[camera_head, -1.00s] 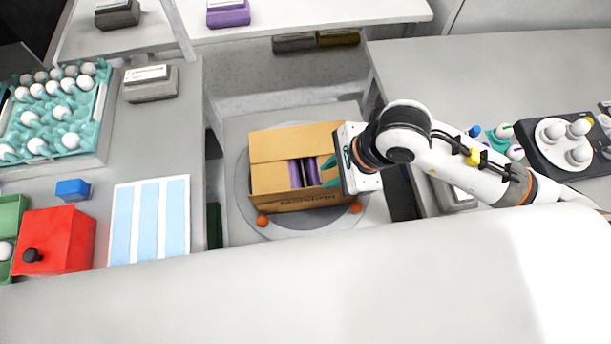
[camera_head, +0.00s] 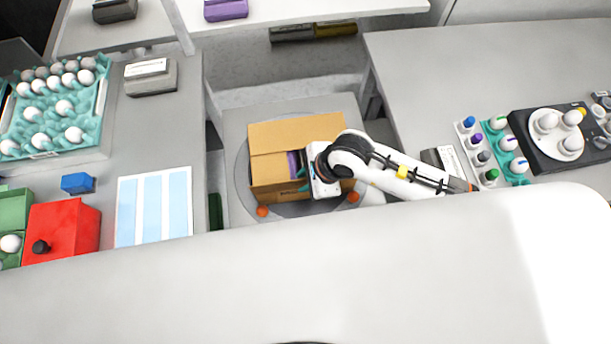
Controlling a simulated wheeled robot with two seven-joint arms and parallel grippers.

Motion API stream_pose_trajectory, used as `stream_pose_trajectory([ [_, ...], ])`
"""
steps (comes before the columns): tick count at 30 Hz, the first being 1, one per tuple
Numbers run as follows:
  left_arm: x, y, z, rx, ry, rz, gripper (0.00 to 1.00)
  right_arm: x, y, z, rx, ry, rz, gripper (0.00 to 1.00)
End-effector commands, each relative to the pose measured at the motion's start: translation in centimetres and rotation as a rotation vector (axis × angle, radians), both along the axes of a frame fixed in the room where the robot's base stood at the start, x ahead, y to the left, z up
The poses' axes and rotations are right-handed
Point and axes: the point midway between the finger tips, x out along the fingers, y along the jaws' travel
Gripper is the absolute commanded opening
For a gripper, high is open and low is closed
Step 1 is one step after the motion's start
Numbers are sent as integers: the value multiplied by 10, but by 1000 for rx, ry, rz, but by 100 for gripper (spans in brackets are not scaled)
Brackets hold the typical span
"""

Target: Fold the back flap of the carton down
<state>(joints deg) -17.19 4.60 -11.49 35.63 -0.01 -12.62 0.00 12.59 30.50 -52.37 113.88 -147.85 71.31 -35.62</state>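The brown carton (camera_head: 275,196) stands on a round grey turntable at the centre. Its back flap (camera_head: 290,134) shows as a broad brown panel along the far edge and is not lying over the opening. A brown side flap (camera_head: 269,170) lies over the left part of the opening. Something purple (camera_head: 293,164) shows inside the carton. My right gripper (camera_head: 303,179) is over the right half of the carton, pointing left. Its teal fingertips look apart, with nothing seen between them. The gripper hides the right part of the opening. My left gripper is out of view.
Orange balls (camera_head: 262,211) sit at the carton's front corners. A teal egg tray (camera_head: 88,117) and a red box (camera_head: 62,232) are at left. A black device with white knobs (camera_head: 540,154) is at right. The right counter's back part is clear.

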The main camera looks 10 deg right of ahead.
Motion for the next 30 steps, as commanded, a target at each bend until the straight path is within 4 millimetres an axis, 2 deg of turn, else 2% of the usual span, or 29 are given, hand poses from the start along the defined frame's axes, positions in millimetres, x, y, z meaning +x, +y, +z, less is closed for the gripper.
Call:
stream_pose_trajectory([
  [3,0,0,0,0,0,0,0,0,0,0,1,0,0,25],
  [8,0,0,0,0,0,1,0,0,0,0,1,0,0,0],
  [30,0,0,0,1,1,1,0,0,0,1,1,0,0,0],
])
